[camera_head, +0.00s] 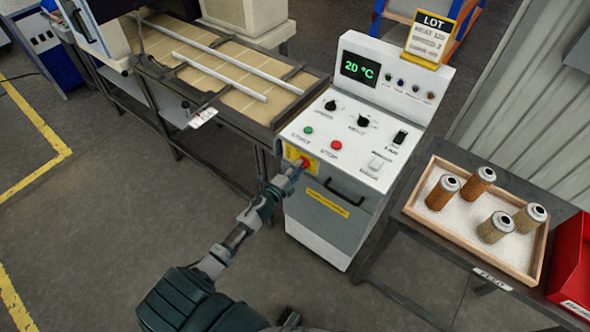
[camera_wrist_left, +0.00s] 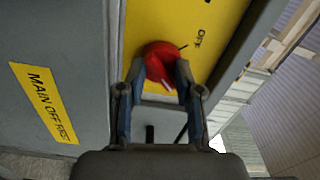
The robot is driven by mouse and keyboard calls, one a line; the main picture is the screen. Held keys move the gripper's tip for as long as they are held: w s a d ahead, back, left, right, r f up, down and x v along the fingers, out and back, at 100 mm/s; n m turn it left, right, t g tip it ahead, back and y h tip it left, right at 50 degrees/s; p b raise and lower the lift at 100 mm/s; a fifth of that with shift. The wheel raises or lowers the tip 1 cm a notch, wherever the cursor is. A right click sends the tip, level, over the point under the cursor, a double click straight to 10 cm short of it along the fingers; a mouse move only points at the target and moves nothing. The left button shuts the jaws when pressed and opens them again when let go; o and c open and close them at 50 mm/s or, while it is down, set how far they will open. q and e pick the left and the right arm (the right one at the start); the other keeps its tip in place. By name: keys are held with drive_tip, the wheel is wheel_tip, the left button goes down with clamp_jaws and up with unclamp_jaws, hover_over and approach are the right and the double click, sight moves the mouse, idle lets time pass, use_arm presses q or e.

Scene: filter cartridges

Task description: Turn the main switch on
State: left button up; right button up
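The main switch is a red rotary knob (camera_head: 305,163) on a yellow plate at the front left corner of the grey control cabinet (camera_head: 321,225). In the left wrist view the knob (camera_wrist_left: 160,60) shows a white pointer mark slanting toward the lower right. My left gripper (camera_head: 296,171) is at the knob. In the left wrist view its two fingers (camera_wrist_left: 160,75) straddle the knob, with the fingertips against its sides. The gripper partly covers the knob and plate, and the lettering there is hard to read.
The panel's display (camera_head: 360,69) is lit and reads 20 °C. A green button (camera_head: 308,130) and a red button (camera_head: 337,145) sit above the knob. A cabinet handle (camera_head: 345,190) is close by. A wooden tray (camera_head: 478,255) with several filter cartridges stands right; a conveyor table (camera_head: 215,65) stands left.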

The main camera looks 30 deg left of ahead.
use_arm(q)
drive_tip(key=o, duration=0.4)
drive_tip(key=shift+w+d+r, duration=0.1)
drive_tip(key=shift+w+r, duration=0.3)
drive_tip(key=shift+w, duration=0.1)
drive_tip(key=shift+o, duration=1.2)
drive_tip(key=shift+w+f, duration=0.3)
drive_tip(key=shift+w, duration=0.1)
drive_tip(key=shift+w+d+f, duration=0.15)
drive_tip(key=shift+w+f, duration=0.05)
drive_tip(key=shift+w, duration=0.05)
drive_tip(key=shift+s+r, duration=0.2)
drive_tip(key=shift+s, duration=0.15)
drive_tip(key=shift+s+f, duration=0.2)
drive_tip(key=shift+s, duration=0.05)
drive_tip(key=s+a, duration=0.1)
drive_tip(key=s, duration=1)
drive_tip(key=shift+s, duration=0.25)
drive_tip(key=shift+a, duration=0.1)
